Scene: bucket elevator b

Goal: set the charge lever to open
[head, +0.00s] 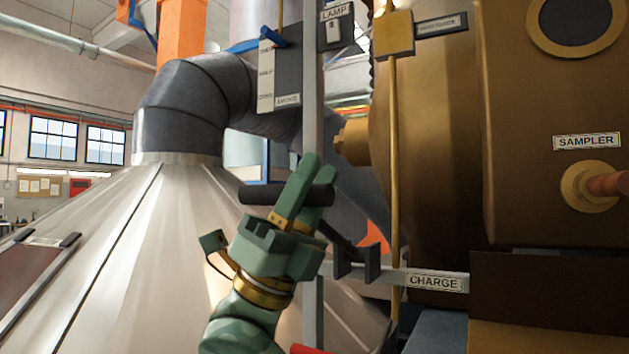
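My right gripper (308,180) comes up from below. Its green fingers straddle the bar, one in front and one behind, and look closed on it. The fingers hide the middle of the bar. No open or shut markings for this lever are readable. My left gripper is not in view.
A grey post (312,100) rises just behind the gripper, with a switch plate (281,75) and LAMP box (336,27) above. A brass rod (394,180) and bronze housing (435,150) stand right. A metal cone hopper (120,250) fills the left.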

